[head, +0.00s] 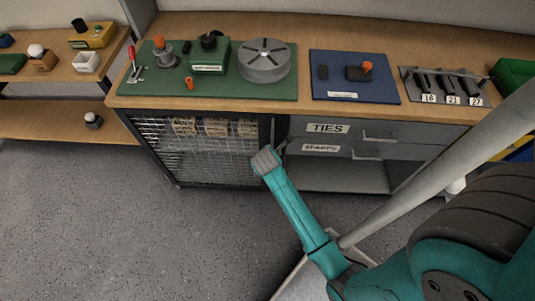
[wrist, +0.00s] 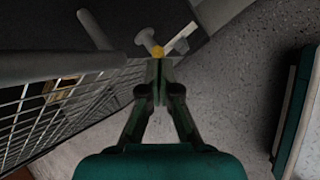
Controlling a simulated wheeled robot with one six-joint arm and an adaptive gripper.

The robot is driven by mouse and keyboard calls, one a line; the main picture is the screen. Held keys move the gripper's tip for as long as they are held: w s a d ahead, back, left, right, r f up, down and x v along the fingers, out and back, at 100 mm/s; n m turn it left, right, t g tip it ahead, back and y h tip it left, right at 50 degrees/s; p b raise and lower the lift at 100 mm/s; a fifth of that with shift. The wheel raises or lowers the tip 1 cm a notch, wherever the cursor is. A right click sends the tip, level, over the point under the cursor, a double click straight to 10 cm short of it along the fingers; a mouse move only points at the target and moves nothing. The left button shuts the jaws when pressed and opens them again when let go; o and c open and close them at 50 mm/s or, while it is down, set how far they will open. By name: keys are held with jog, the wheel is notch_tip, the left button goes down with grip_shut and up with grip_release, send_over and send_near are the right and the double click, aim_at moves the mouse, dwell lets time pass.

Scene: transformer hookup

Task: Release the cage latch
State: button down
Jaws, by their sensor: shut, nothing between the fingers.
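The cage (head: 205,155) is a dark-framed compartment with a wire mesh door under the bench, at the left in the head view. Its mesh (wrist: 45,120) fills the left of the wrist view. A small grey knob-like piece (wrist: 147,37) with a yellow tip (wrist: 157,52) stands at the door edge and looks like the latch; I cannot tell its exact position. My gripper (wrist: 158,66) is shut and empty, its fingertips just below the yellow tip; I cannot tell whether they touch it. In the head view my arm hides part of the door edge.
A thick grey bar (wrist: 55,65) crosses the upper left of the wrist view, close to my gripper. Drawers labelled TIES (head: 328,128) sit right of the cage. The bench top holds a green mat (head: 225,90) and a blue mat (head: 345,90).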

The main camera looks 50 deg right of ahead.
jog(key=s+m+t+y, duration=0.1)
jog(key=t, duration=0.1)
jog(key=d+f+m+t+y, duration=0.1)
jog(key=t, duration=0.1)
jog(key=s+d+t+y, duration=0.1)
jog(key=t+y, duration=0.1)
jog(key=shift+s+f+m, duration=0.3)
jog(key=shift+m, duration=0.1)
dwell(0.4)
jog(key=shift+w+a+f, duration=0.35)
jog(key=shift+w+a, duration=0.1)
jog(key=shift+w, duration=0.15)
